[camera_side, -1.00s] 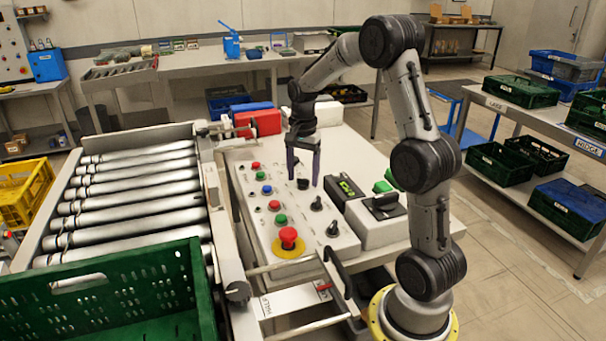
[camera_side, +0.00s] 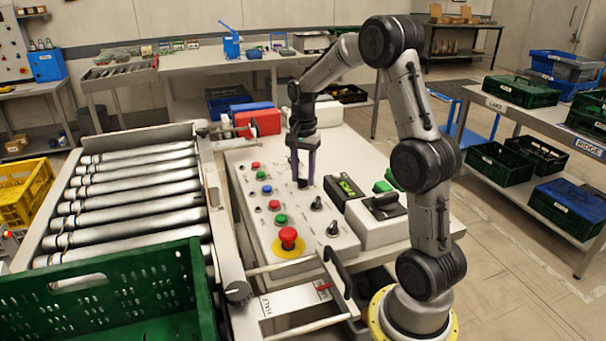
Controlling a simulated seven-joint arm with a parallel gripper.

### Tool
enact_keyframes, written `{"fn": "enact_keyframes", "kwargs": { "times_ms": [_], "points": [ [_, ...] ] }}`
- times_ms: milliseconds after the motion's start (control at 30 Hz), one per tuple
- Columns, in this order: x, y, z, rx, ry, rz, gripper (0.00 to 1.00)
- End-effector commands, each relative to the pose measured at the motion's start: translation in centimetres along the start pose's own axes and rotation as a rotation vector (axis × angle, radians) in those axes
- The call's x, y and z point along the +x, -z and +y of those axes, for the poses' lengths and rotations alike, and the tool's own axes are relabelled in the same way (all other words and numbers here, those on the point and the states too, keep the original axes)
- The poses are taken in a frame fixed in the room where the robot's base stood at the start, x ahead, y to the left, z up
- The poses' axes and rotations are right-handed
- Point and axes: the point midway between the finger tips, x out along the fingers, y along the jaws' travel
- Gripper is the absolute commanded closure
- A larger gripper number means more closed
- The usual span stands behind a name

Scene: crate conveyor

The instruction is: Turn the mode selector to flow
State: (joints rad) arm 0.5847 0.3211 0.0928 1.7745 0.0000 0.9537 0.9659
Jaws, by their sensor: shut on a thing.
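A sloped light-grey control panel (camera_side: 262,224) stands in the middle, with buttons and black rotary knobs on its face. My gripper (camera_side: 303,184) points down at the upper right of the panel. Its purple-grey fingers are shut on a black selector knob (camera_side: 302,184), which is mostly hidden between them. Two more black knobs, a middle one (camera_side: 317,203) and a lower one (camera_side: 333,228), sit down the panel's right side. The labels are too small to read, so I cannot tell the knob's setting.
A red mushroom button (camera_side: 288,237) on a yellow ring is at the panel's near end. A grey box with a black switch (camera_side: 385,206) and a dark unit with a green display (camera_side: 346,188) stand close to the right. A roller conveyor (camera_side: 135,200) lies left.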

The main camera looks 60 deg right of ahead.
Motion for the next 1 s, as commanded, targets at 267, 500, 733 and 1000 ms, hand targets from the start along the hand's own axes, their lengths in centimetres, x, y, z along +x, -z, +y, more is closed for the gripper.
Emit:
{"fn": "enact_keyframes", "kwargs": {
  "times_ms": [267,500,733,1000],
  "points": [
    [-0.11,0.04,-0.02,-0.134,0.002,0.002,1.00],
    [-0.12,0.05,-0.03,-0.344,0.002,0.002,1.00],
    [-0.15,0.08,-0.05,-0.563,0.003,0.003,1.00],
    [-0.19,0.09,-0.06,-0.819,0.003,0.004,1.00]
  ]
}}
